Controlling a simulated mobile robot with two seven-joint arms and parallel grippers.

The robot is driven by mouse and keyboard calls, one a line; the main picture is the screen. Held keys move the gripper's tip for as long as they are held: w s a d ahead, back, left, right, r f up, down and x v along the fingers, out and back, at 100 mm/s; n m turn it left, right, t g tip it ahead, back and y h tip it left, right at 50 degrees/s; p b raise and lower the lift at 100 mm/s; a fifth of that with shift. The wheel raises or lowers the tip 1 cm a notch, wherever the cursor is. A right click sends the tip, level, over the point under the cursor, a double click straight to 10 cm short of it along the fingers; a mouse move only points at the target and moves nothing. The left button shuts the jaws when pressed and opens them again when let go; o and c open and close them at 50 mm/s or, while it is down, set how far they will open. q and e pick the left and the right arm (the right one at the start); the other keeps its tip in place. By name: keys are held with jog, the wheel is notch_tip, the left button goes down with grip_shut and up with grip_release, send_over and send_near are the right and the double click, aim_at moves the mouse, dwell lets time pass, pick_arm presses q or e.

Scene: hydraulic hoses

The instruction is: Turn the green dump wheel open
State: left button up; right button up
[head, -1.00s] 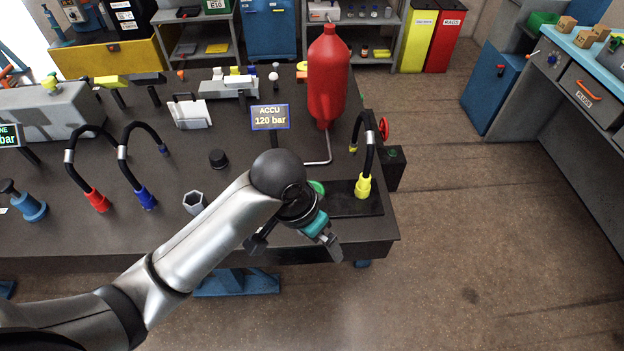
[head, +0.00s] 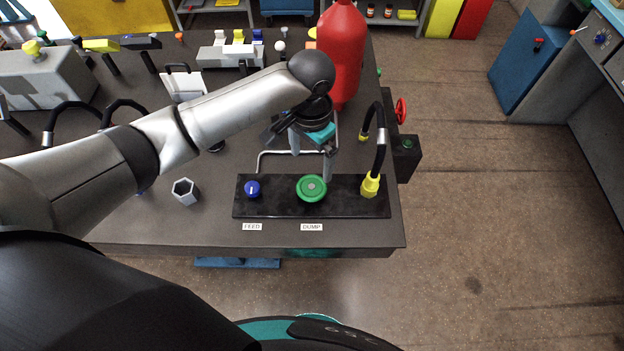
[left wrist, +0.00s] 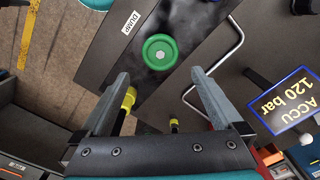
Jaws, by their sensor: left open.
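The green dump wheel (head: 311,188) lies flat on a black panel (head: 345,208) near the table's front edge, above a DUMP label (head: 311,227). It also shows in the left wrist view (left wrist: 160,54), beyond the fingertips. My left gripper (head: 311,172) hangs behind the wheel in the head view, pointing down, open and empty. Its two fingers also show in the left wrist view (left wrist: 162,85), apart, with the wheel ahead of the gap between them. I cannot tell whether a finger touches the wheel. My right gripper is not in view.
A blue FEED knob (head: 252,189) is left of the wheel. A black hose with a yellow fitting (head: 370,185) stands to its right. A red accumulator (head: 343,50) and bent pipe (head: 262,155) are behind. The ACCU display (left wrist: 286,100) reads 120 bar.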

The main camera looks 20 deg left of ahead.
aim_at(312, 186)
pick_arm(q)
notch_tip(312, 186, down, 9)
jog(key=shift+w+f+b, duration=0.1)
jog(key=shift+f+b, duration=0.05)
jog(key=shift+b, duration=0.45)
jog(key=shift+f, duration=0.35)
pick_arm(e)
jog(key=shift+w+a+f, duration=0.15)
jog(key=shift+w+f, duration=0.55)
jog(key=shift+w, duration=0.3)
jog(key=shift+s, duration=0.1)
pick_arm(q)
jog(key=c, duration=1)
jog(key=shift+r, duration=0.1)
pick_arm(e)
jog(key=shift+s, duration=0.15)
